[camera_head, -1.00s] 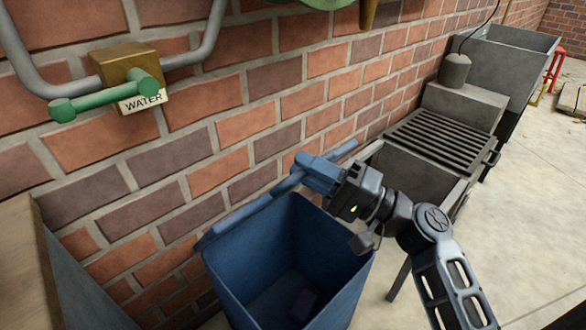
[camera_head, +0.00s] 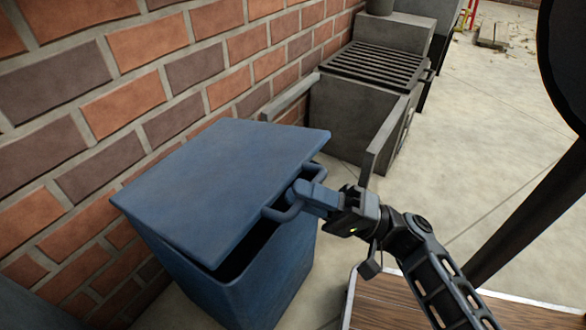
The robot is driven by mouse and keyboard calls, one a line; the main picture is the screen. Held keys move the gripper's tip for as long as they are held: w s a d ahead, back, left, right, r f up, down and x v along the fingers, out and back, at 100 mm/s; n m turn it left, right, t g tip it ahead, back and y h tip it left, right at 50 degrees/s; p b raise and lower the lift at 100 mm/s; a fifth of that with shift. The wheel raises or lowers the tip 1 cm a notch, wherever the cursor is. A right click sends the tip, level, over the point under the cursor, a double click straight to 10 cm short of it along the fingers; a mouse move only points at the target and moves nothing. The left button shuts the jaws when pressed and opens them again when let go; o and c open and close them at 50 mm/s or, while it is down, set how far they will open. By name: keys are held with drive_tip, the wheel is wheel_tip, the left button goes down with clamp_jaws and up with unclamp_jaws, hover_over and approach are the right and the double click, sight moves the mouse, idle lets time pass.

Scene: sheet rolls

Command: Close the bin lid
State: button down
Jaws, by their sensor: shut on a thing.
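The blue bin (camera_head: 205,292) stands on the floor against the brick wall. Its blue lid (camera_head: 215,180) lies over most of the opening, slightly raised, with a dark gap showing between the lid and the rim at the front right. A handle loop (camera_head: 276,213) sticks out from the lid's right edge. My gripper (camera_head: 300,196) is at that edge, its fingers shut on the lid handle. Part of the handle is hidden by the fingers. The inside of the bin is mostly hidden under the lid.
A grey grill (camera_head: 370,68) with a side shelf stands behind the bin along the wall. A wooden surface (camera_head: 400,302) is at the bottom, below my arm. A dark pole (camera_head: 525,215) crosses the right side. Concrete floor (camera_head: 470,130) is open on the right.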

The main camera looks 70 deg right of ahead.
wheel_tip(320, 180, down, 9)
drive_tip(key=n+t, duration=0.1)
drive_tip(key=shift+s+f+y+b, duration=0.15)
drive_tip(key=shift+s+y+b, duration=0.15)
drive_tip(key=shift+s+b, duration=0.15)
drive_tip(key=shift+a+f, duration=0.1)
drive_tip(key=shift+f, duration=0.05)
drive_tip(key=c, duration=1.4)
unclamp_jaws()
drive_tip(key=o, duration=0.3)
drive_tip(key=p+v, duration=0.1)
drive_tip(key=v, duration=0.6)
drive_tip(key=shift+s, duration=0.35)
drive_tip(key=shift+f, duration=0.1)
